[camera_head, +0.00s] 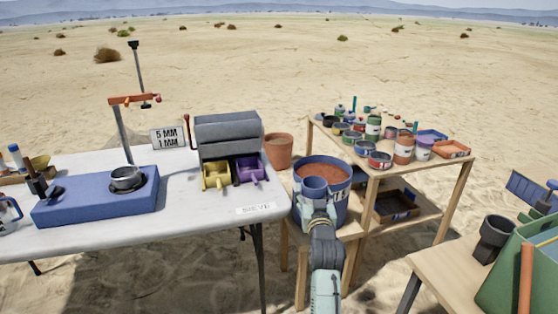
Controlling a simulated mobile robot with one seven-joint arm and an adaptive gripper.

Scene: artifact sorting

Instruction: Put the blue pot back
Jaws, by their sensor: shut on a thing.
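A large blue pot (343,205) with white lettering on its side stands between the white table and the wooden shelf table. It is filled with reddish-brown material and looks upright. My arm reaches up from the bottom of the view to the pot's near side. My arm hides the fingertips and the contact.
The white table (190,225) at left holds a sieve machine (228,135), yellow and purple bins, and a blue box. A terracotta pot (279,152) stands behind. The wooden shelf table (435,170) at right holds several paint pots. Another wooden table (440,272) is at front right.

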